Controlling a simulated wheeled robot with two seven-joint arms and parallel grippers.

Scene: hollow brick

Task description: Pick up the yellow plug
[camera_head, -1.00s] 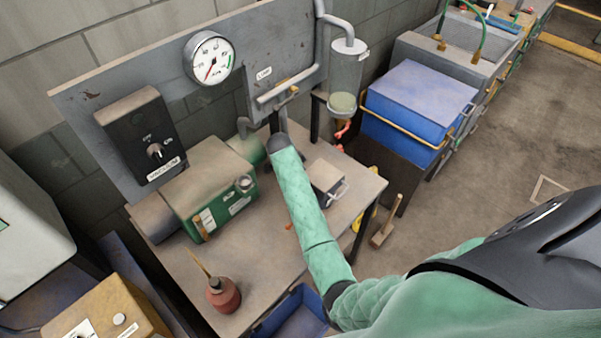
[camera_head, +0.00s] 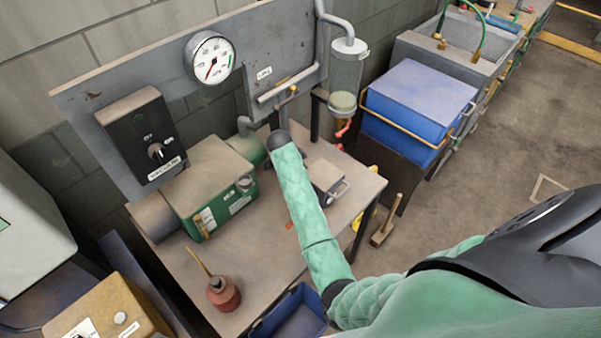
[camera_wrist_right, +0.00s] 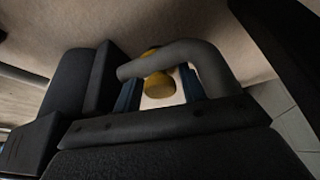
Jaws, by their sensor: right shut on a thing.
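The yellow plug (camera_wrist_right: 158,84) shows in the right wrist view between the blue-edged fingers of my right gripper (camera_wrist_right: 160,92), which is shut on it. A grey curved pipe or bar (camera_wrist_right: 205,62) crosses in front of part of the plug. In the head view my right arm reaches over the bench to just below the grey panel; its gripper and the plug are hidden there behind the dark wrist. My left gripper is in neither view.
The bench (camera_head: 262,272) carries a green pump (camera_head: 215,180), a red oil can (camera_head: 222,293) and a small metal box (camera_head: 327,180). A blue bin (camera_head: 297,318) is in front.

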